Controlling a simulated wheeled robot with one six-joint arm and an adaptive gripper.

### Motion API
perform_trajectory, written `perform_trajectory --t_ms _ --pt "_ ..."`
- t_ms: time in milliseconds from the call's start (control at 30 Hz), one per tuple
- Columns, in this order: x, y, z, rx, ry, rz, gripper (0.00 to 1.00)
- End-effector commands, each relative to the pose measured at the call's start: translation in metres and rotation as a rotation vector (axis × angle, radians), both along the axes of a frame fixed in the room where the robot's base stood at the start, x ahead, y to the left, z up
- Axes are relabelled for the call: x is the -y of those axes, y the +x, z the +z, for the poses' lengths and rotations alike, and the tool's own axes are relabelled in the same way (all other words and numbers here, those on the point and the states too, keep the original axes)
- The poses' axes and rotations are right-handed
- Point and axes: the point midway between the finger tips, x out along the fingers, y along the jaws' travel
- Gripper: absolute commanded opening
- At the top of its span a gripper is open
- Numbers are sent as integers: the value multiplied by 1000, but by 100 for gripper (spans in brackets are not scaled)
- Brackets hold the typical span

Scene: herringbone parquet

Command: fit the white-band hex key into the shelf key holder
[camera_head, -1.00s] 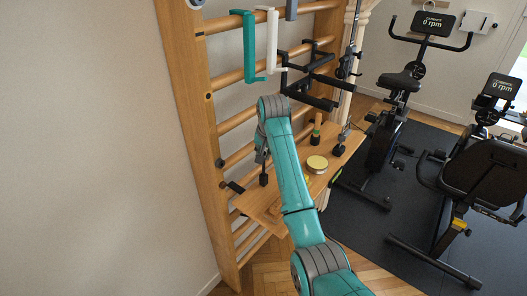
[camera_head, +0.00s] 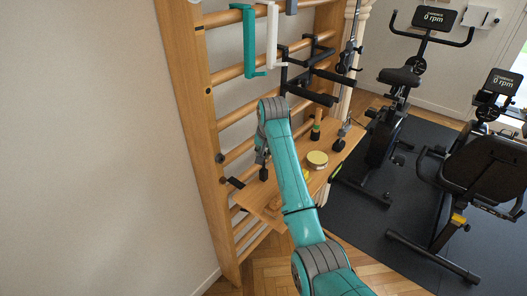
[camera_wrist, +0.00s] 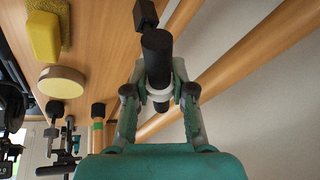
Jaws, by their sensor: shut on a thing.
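The white-band hex key (camera_wrist: 157,60) is held in my gripper (camera_wrist: 159,92); its thick black end points up the wrist picture and a white band shows between the fingers. In the head view my gripper (camera_head: 262,156) is partly hidden behind my arm, with the black end of the key (camera_head: 263,173) below it, over the left part of the wooden shelf (camera_head: 258,200). I cannot tell from these views whether the key touches the shelf. A black block (camera_wrist: 145,15) lies just beyond the key in the wrist view. I cannot clearly make out the key holder.
A green-band black tool (camera_head: 315,132) and a round yellow-topped tin (camera_head: 317,160) stand on the shelf. A yellow sponge (camera_wrist: 45,38) shows in the wrist view. Wooden wall bars (camera_head: 235,118) rise behind, with teal (camera_head: 248,45) and white (camera_head: 272,38) hanging brackets and black handles above.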

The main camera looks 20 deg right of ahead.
Motion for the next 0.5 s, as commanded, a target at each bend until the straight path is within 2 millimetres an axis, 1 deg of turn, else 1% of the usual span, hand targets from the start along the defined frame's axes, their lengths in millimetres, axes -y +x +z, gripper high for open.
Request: perform_trajectory --t_ms 67,100,200,500 --pt "0 0 -2 1 0 0 0" --pt "0 0 -1 1 0 0 31" --pt "0 0 -1 1 0 0 53" --pt "0 0 -1 0 0 0 53"
